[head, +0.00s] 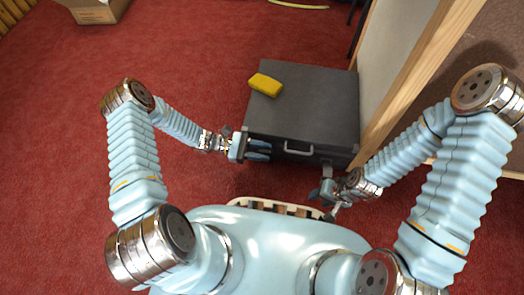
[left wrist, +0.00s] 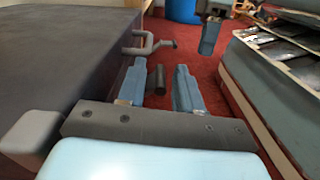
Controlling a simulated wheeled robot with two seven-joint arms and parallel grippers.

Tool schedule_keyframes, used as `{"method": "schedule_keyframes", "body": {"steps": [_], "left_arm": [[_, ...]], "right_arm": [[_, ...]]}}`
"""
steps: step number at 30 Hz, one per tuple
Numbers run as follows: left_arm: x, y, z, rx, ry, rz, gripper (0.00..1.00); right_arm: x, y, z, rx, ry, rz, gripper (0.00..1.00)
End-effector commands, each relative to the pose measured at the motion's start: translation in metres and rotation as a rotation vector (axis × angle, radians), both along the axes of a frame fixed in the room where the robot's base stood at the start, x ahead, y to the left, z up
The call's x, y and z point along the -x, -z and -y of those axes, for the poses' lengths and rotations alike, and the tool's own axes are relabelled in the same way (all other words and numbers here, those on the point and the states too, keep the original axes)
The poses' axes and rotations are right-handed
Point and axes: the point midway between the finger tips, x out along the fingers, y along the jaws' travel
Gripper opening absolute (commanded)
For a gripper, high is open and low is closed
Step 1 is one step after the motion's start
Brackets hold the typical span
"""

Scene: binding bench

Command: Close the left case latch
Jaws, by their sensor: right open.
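The dark grey case (head: 310,105) lies shut on the red floor, its front side facing me with a carry handle (head: 298,149). My left gripper (head: 270,150) is at the left part of the case front, fingers pointing right along it. In the left wrist view its two fingers (left wrist: 160,85) are apart. A short dark rod (left wrist: 156,78) shows between them; I cannot tell whether it is part of the latch. The left latch is not clearly seen in the head view, where my gripper covers that area. My right gripper (head: 325,194) is open, in front of the case's right part.
A yellow block (head: 265,84) lies on the case lid. A wood-framed panel (head: 405,85) stands close along the case's right side. A cardboard box (head: 93,10) is at the back left. The red floor left of the case is clear.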

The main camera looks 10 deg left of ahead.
Motion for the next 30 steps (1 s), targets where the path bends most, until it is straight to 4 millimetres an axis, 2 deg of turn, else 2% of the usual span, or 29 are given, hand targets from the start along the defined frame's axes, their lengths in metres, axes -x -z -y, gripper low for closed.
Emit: {"method": "schedule_keyframes", "body": {"steps": [11,14,24,30], "left_arm": [[0.0,0.0,-0.006,-0.001,-0.002,0.001,0.38],[-0.001,0.0,-0.021,-0.002,-0.003,0.003,0.38],[-0.001,0.001,-0.102,-0.003,-0.004,0.002,0.38],[0.0,0.001,-0.131,-0.001,-0.002,0.002,0.38]], "right_arm": [[0.0,-0.001,0.0,0.0,0.0,0.0,0.43],[0.0,-0.002,0.0,0.0,0.0,0.0,0.43],[0.0,-0.004,0.0,0.0,0.0,-0.001,0.43],[0.0,-0.003,0.0,0.0,0.0,-0.001,0.43]]}}
